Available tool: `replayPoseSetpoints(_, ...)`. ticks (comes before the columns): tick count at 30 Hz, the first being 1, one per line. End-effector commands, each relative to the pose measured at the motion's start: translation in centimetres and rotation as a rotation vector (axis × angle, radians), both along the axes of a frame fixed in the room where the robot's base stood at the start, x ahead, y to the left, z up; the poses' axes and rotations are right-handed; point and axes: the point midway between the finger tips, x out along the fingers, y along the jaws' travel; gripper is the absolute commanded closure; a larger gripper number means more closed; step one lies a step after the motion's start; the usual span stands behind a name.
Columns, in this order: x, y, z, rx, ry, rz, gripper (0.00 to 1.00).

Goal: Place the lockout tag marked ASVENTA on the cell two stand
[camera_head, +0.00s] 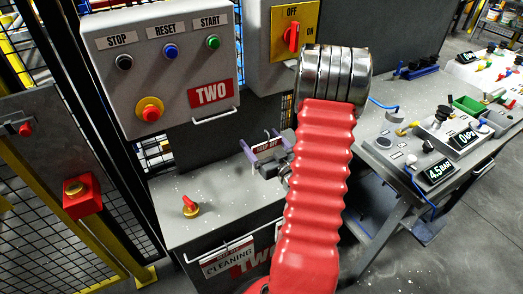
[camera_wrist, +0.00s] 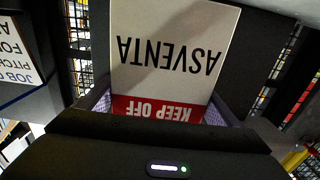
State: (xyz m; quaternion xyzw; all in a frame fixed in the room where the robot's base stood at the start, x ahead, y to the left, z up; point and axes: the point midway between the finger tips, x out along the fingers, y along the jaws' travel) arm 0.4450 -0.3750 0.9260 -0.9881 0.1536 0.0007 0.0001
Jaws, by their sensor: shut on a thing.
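The ASVENTA tag (camera_wrist: 170,55) is white with a red KEEP OFF band and reads upside down in the wrist view. My gripper (camera_head: 265,151), with purple fingers, is shut on the tag's red-band end. In the head view only a small part of the tag (camera_head: 267,142) shows, above the cell two stand. The stand has a grey top (camera_head: 222,225) and a dark back below the control box marked TWO (camera_head: 210,95). My red-sleeved arm hides the stand's right part. I cannot tell whether the tag touches the stand.
A red-handled valve (camera_head: 190,206) stands on the stand top's left. A rail at the stand's front carries a CLEANING tag (camera_head: 229,262). A switch box with a red handle (camera_head: 291,37) is behind my arm. A bench (camera_head: 385,165) with gauges stands at right; mesh fencing is at left.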

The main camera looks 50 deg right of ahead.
Motion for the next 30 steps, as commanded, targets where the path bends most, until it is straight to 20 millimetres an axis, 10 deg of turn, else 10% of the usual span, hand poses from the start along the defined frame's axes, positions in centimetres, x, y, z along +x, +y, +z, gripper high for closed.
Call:
replayPoseSetpoints(28,0.0,0.1,-4.4,0.0,0.001,0.001,0.37)
replayPoseSetpoints(29,0.0,0.1,-4.4,0.0,0.001,0.001,0.13)
replayPoseSetpoints(30,0.0,0.1,-4.4,0.0,0.0,0.001,0.11)
